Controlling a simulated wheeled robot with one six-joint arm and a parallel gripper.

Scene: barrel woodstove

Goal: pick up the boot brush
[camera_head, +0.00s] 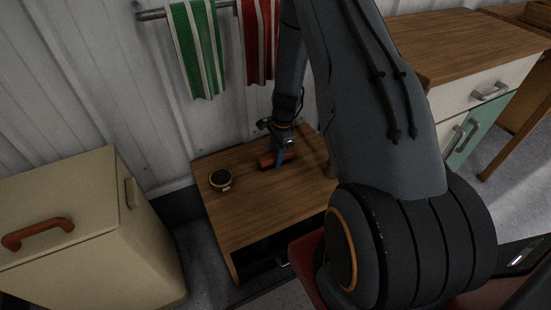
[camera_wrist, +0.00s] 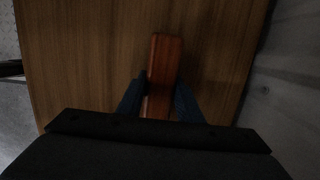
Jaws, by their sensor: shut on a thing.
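The boot brush (camera_head: 266,161) shows as a small reddish-brown block on the wooden top of a low cabinet (camera_head: 236,220). In the wrist view the brush (camera_wrist: 165,60) is a long red-brown bar pointing away from me. My gripper (camera_head: 279,160) points down at the brush. In the wrist view the two fingers of my gripper (camera_wrist: 160,98) press on either side of the brush, shut on it. The near end of the brush is hidden by the dark gripper body. I cannot tell whether the brush touches the cabinet top or is just above it.
A small round dark tin (camera_head: 220,180) stands on the cabinet top left of the brush. A cream box (camera_head: 95,235) with an orange handle stands left. Green (camera_head: 197,50) and red (camera_head: 258,40) striped towels hang on a rail behind. A drawer unit (camera_head: 475,90) is at right.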

